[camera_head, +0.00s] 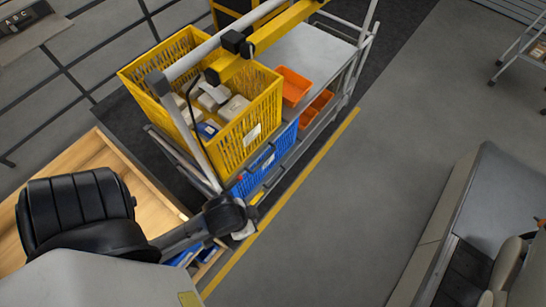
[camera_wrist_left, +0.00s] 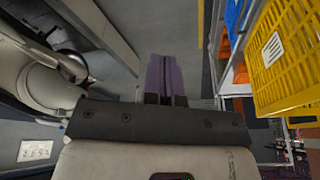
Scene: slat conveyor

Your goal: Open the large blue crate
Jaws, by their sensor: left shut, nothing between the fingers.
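In the head view, a blue slatted crate (camera_head: 263,170) sits low in a metal cart, beneath a yellow crate. Its long side with a dark handle shows; its top is mostly hidden, so I cannot tell whether it is open. In the left wrist view, a strip of blue crate (camera_wrist_left: 234,15) shows at the upper right. My left gripper (camera_wrist_left: 161,75) is shut and empty, its fingers side by side over grey floor, apart from the crates. In the head view I cannot clearly make out its fingers. My right gripper does not show clearly in either view.
The yellow crate (camera_head: 231,141), holding several boxes, sits over the blue one; it is close on the right in the left wrist view (camera_wrist_left: 285,80). An orange bin (camera_head: 291,86) stands behind. Clear floor lies between the cart and the grey conveyor (camera_head: 490,190) at right.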

